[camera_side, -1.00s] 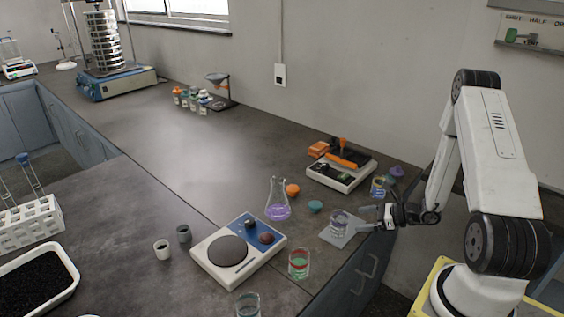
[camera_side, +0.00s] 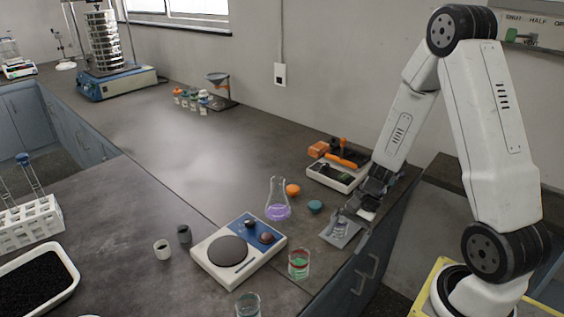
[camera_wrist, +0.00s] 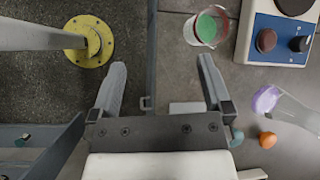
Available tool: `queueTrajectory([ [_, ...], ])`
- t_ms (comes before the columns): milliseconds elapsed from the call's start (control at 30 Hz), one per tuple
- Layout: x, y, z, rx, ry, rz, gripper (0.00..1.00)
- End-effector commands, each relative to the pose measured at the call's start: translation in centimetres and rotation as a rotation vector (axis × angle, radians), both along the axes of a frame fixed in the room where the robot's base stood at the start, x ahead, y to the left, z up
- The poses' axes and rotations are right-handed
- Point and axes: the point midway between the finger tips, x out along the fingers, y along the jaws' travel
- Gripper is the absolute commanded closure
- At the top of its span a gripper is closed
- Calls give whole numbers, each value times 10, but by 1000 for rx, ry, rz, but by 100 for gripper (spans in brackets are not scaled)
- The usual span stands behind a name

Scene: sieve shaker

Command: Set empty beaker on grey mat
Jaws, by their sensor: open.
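A clear glass beaker (camera_side: 339,229) stands upright on the grey mat (camera_side: 330,238) near the bench's right edge in the side view; it looks empty, though its inside is small and partly hidden. My gripper (camera_side: 350,213) is just above and right of the beaker, pointing down. In the wrist view my gripper (camera_wrist: 162,62) is open, with nothing between its fingers but bench edge and floor. A pale strip (camera_wrist: 187,107), perhaps part of the mat, shows near the right finger. I cannot make out the beaker in the wrist view.
A beaker with red and green marks (camera_side: 299,263), a hotplate (camera_side: 238,250) and a flask of purple liquid (camera_side: 278,205) stand left of the mat. Orange (camera_side: 293,190) and teal (camera_side: 315,207) pieces lie nearby.

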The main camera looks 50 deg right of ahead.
Motion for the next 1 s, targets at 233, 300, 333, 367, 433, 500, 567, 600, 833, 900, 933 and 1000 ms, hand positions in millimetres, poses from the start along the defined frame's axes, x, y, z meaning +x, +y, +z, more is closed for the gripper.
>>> queueTrajectory([
  [233, -10, 25, 27, -306, -132, 509, 0],
  [300, -10, 30, 36, -388, -186, 645, 0],
  [333, -10, 32, 40, -424, -213, 703, 0],
  [367, -9, 34, 43, -458, -239, 759, 0],
  [433, -6, 40, 52, -533, -304, 884, 0],
  [500, -4, 46, 61, -598, -367, 994, 0],
  [567, -1, 51, 67, -645, -417, 1073, 0],
  [600, 0, 54, 71, -671, -446, 1117, 0],
  [833, 4, 63, 81, -741, -533, 1243, 0],
  [900, 5, 63, 82, -745, -536, 1248, 0],
  [933, 5, 63, 82, -745, -536, 1248, 0],
  [1000, 5, 63, 81, -744, -535, 1246, 0],
])
